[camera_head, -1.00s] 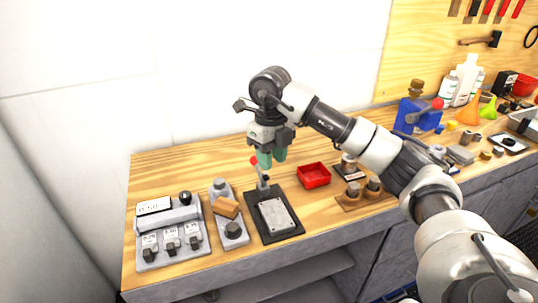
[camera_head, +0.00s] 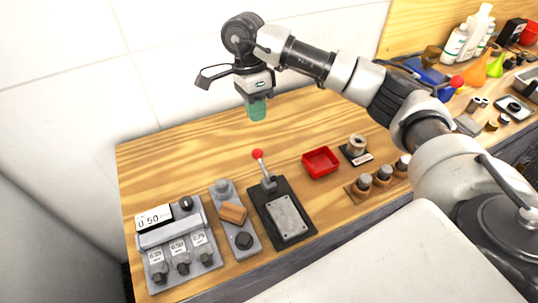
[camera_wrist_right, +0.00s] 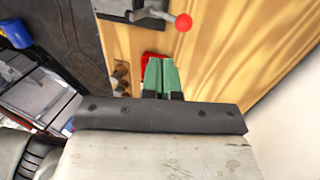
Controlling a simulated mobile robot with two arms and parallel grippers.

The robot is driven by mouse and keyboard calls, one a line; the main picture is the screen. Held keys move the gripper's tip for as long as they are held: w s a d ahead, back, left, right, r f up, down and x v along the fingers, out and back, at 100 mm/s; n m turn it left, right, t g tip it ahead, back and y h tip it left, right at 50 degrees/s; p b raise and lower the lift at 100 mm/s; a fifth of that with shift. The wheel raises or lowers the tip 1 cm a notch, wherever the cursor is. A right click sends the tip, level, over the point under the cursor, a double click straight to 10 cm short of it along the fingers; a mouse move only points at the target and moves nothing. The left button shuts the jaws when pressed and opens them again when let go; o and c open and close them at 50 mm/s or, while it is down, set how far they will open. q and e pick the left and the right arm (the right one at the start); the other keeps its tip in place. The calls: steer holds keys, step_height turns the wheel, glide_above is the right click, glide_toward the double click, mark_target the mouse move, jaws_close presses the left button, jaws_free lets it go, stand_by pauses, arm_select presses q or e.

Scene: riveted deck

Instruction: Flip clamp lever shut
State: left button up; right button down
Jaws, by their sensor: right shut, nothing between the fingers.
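The clamp (camera_head: 285,215) is a dark base with a light metal plate, lying on the wooden bench. Its lever (camera_head: 265,171) stands nearly upright at the far end of the base, tilted slightly left, with a red ball knob (camera_head: 258,154) on top. In the right wrist view the knob (camera_wrist_right: 183,22) is at the top, beyond the fingertips. My right gripper (camera_head: 257,112) is shut and empty, above and behind the knob, apart from it. Its green fingers (camera_wrist_right: 160,75) are together in the wrist view. My left gripper is not in view.
A red tray (camera_head: 321,162) and a spool (camera_head: 356,145) stand right of the clamp. A grey fixture with a wooden block (camera_head: 233,212) and a control box (camera_head: 178,240) stand left. The bench behind the clamp is clear, up to the white wall.

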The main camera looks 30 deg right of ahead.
steer(key=p, duration=0.3)
glide_toward(267, 174)
steer(key=shift+w+f, duration=0.25)
steer(key=shift+f, duration=0.7)
steer(key=s+p, duration=0.1)
steer(key=s+f+p, duration=0.1)
steer(key=s, duration=0.1)
steer(key=shift+f, duration=0.1)
steer(key=shift+s+f, duration=0.2)
steer(key=shift+s, duration=0.25)
steer(key=shift+a, duration=0.1)
steer(key=shift+f, duration=0.1)
